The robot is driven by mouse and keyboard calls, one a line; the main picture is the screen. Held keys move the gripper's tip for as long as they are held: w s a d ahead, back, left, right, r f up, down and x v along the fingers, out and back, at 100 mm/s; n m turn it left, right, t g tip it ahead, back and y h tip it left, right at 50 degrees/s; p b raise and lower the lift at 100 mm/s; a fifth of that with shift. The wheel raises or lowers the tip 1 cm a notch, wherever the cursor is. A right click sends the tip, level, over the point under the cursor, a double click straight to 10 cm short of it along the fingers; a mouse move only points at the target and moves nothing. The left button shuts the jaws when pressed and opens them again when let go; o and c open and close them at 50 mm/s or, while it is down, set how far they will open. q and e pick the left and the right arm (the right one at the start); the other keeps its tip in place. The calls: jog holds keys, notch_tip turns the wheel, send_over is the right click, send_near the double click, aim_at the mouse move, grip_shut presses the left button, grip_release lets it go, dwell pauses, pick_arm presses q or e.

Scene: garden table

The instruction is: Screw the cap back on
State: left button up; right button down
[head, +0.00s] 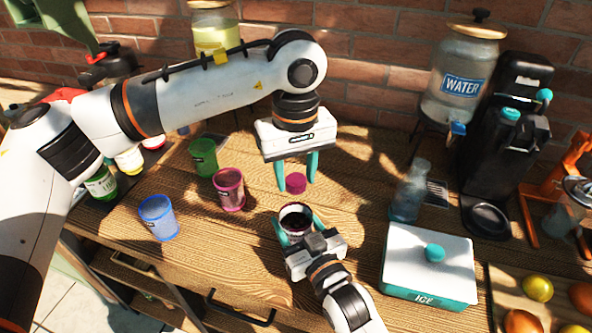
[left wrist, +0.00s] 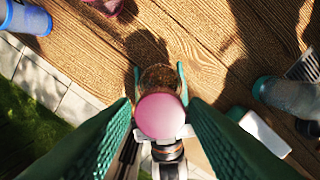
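The pink cap (head: 296,183) hangs in the air between the teal fingertips of my left gripper (head: 297,184), which is shut on it. In the left wrist view the cap (left wrist: 160,116) shows as a round pink disc between the green fingers, covering part of the jar (left wrist: 158,76). The jar (head: 296,236) stands upright and open, with dark contents at its mouth. My right gripper (head: 297,228) has its teal fingers on both sides of the jar and appears shut on it. The cap is apart from the jar; the exact gap is hard to judge.
Green (head: 204,157), pink (head: 229,189) and blue (head: 158,217) cups stand to the left. A clear bottle (head: 409,192) and a white ice box (head: 428,264) stand to the right. A water dispenser (head: 459,85) and a black coffee machine (head: 505,135) are behind.

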pick_arm(q)
jog(key=shift+o, duration=0.7)
jog(key=shift+r, duration=2.3)
jog(key=shift+c, duration=0.3)
jog(key=n, duration=0.2)
jog(key=r+n, duration=0.1)
jog(key=n, duration=0.7)
jog(key=shift+r, duration=0.4)
jog(key=n, duration=0.4)
jog(key=shift+r, duration=0.4)
jog(key=n, duration=0.5)
jog(key=shift+r, duration=0.4)
